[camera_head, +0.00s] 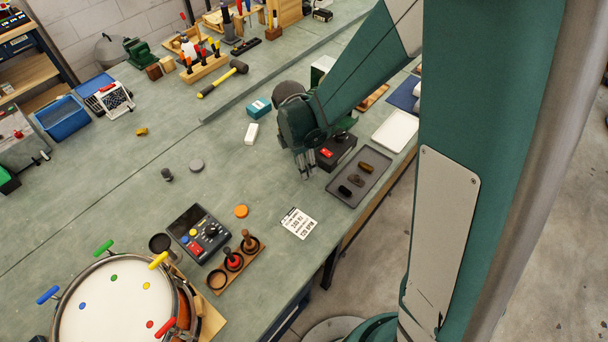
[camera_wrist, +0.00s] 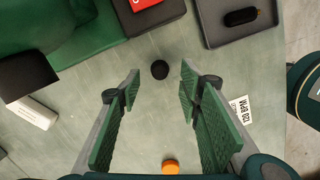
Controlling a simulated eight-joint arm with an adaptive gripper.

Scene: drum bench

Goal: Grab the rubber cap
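A small black round piece, which looks like the rubber cap (camera_wrist: 160,69), lies on the bench in the wrist view. It sits in line with the gap between my fingertips, and nothing touches it. My gripper (camera_wrist: 161,86) is open and empty, with green-padded fingers on either side of that gap. In the head view my gripper (camera_head: 306,168) points down over the bench, left of the grey tray. I cannot make out the black piece there; the gripper seems to hide it.
A black box with a red label (camera_head: 337,151) and a grey tray (camera_head: 375,193) of small dark pieces stand close by. An orange disc (camera_wrist: 170,166), a printed card (camera_head: 299,223) and a white block (camera_head: 252,133) lie around.

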